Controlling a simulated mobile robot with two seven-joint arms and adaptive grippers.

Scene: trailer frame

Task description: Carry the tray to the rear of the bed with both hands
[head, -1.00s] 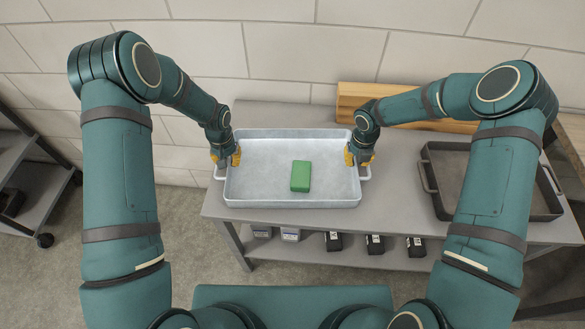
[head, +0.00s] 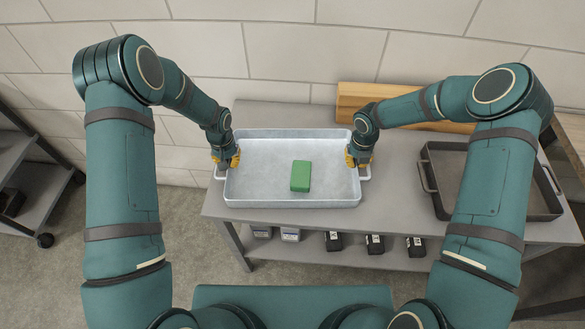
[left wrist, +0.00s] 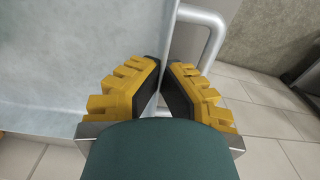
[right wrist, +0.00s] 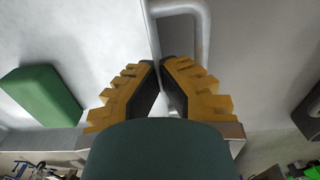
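The pale metal tray (head: 262,203) sits on the grey table, with a loop handle at each short end. A green block (head: 300,176) lies inside it, right of the middle. My left gripper (head: 226,166) is at the tray's left end; in the left wrist view its yellow-backed fingers (left wrist: 162,88) are close together around the tray's end wall beside the handle. My right gripper (head: 356,164) is at the right end; in the right wrist view its fingers (right wrist: 160,85) close on that wall beside the handle. The fingertips' contact is partly hidden.
A dark tray (head: 490,205) stands to the right on the grey table (head: 400,228). A wooden board (head: 350,103) stands at the back near the tiled wall. Several small dark boxes (head: 374,244) sit on the shelf below. A grey cart (head: 35,190) stands far left.

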